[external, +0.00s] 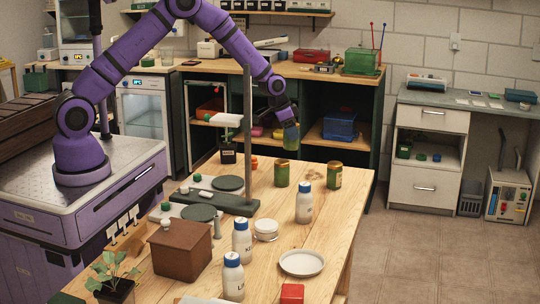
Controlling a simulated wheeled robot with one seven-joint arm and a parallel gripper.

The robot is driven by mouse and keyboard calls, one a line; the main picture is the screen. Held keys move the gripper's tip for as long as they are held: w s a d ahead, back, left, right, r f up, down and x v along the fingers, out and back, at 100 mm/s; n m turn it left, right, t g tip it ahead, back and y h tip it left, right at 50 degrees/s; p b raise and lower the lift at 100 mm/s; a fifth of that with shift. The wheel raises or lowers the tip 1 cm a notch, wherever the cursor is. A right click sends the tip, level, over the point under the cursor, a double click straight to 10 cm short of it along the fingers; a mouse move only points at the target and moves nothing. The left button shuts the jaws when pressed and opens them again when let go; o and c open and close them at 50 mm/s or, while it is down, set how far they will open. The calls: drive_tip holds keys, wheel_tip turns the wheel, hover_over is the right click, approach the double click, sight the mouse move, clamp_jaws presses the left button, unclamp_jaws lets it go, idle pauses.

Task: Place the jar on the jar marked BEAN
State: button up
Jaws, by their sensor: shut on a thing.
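My gripper (289,121) is shut on a green jar (291,138), held upright or nearly so above the far part of the wooden table. Two similar green jars stand on the table below: one jar (282,174) almost under the held jar, slightly left, and another jar (334,176) farther right with a pale label patch. There is clear air between the held jar and both of them. I cannot read any label, so I cannot tell which one is marked BEAN.
A lab stand with a tall rod (247,130) rises left of my gripper. White bottles with blue caps (304,203), a white dish (302,263), a brown box (181,250) and a red block (291,293) stand nearer. A dark bottle (227,151) stands at the far left. The table's right side is mostly clear.

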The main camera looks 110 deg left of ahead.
drive_tip(key=w+d+r, duration=0.1)
drive_tip(key=d+r, duration=0.1)
drive_tip(key=d, duration=0.4)
hover_over(335, 163)
wheel_tip(335, 163, down, 2)
drive_tip(key=shift+f, duration=1.65)
drive_tip(key=shift+f, duration=0.1)
drive_tip(key=o, duration=1)
drive_tip(key=shift+c, duration=0.2)
drive_tip(key=v, duration=1.2)
